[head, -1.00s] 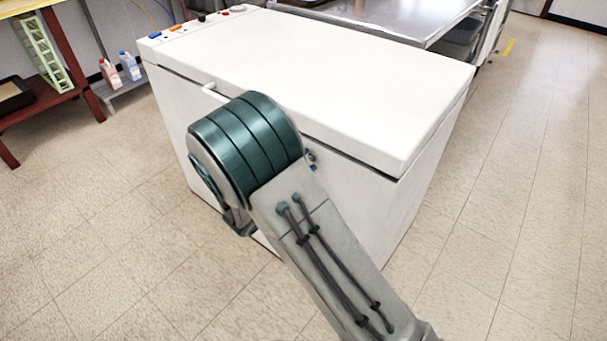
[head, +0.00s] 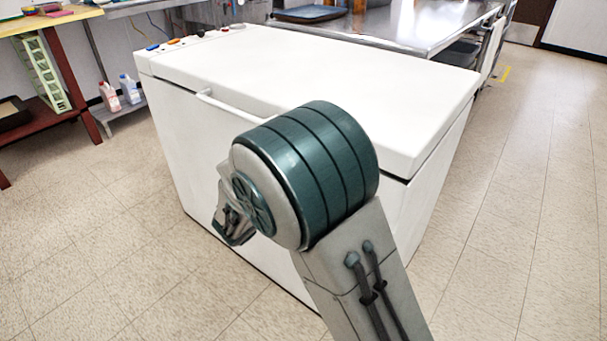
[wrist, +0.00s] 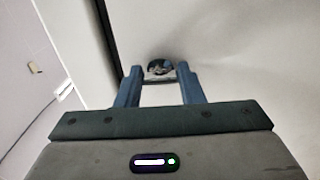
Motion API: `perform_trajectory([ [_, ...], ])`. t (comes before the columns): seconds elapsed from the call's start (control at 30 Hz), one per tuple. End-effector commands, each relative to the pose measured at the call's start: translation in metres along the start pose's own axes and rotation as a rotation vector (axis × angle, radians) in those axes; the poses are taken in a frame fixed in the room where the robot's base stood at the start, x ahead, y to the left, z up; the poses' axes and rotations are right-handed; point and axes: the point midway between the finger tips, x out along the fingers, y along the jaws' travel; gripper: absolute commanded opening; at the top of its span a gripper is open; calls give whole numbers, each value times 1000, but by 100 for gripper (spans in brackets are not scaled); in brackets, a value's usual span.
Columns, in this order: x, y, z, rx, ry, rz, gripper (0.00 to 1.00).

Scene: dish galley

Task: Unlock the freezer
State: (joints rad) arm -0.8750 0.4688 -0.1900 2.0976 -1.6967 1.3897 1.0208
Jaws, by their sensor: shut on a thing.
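The white chest freezer (head: 330,70) stands in front of me with its lid down, and a white bar handle (head: 232,108) is on its front edge. In the wrist view the freezer's pale front (wrist: 255,60) fills the right side. My gripper (wrist: 160,78) has its two blue fingers on either side of a small dark round lock fitting (wrist: 159,66) beside the dark lid seam. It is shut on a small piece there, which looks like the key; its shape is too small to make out. In the head view my arm hides the lock and the fingertips.
A steel table (head: 400,35) stands behind the freezer. At the left is a red-brown shelf unit (head: 60,90), with bottles (head: 130,90) on a low grey shelf beside it. Tiled floor (head: 530,220) is clear on the right and at the front left.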

Motion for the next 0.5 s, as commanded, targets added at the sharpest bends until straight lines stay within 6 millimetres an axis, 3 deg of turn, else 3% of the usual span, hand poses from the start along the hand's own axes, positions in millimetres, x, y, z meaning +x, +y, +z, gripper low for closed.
perform_trajectory([
  [0.33,0,-1,1,3,-2,-3,12],
  [0.37,0,-1,1,3,-2,-3,37],
  [0.4,0,-1,1,2,-2,-3,48],
  [0.43,0,-1,1,2,-2,-3,56],
  [0.5,0,-1,0,2,-1,-3,56],
])
